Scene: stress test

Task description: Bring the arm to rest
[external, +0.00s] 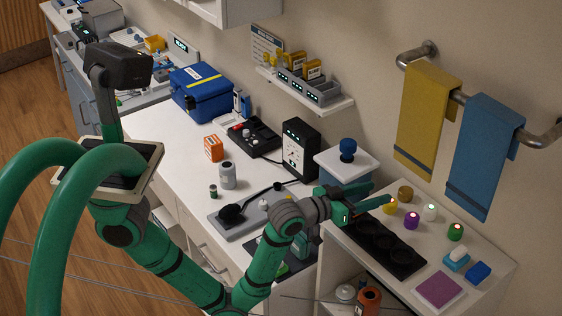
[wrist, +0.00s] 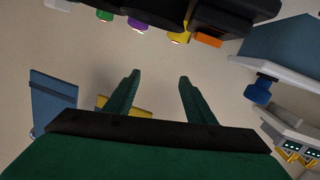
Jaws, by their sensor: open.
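My green arm reaches from the lower left across the counter in the external view. My gripper (external: 368,202) is stretched out to the right, above the left part of the low right-hand cabinet top. In the wrist view my gripper (wrist: 158,82) shows two green fingers well apart, with nothing between them. The wall lies behind the fingers there, so the gripper points roughly towards it. The fingers look clear of the surrounding things, but their exact height is hard to tell.
A black tray with round wells (external: 390,255) lies below the gripper. Small lit coloured pieces (external: 411,220) stand nearby. A yellow towel (external: 425,120) and a blue towel (external: 483,155) hang on a wall rail.

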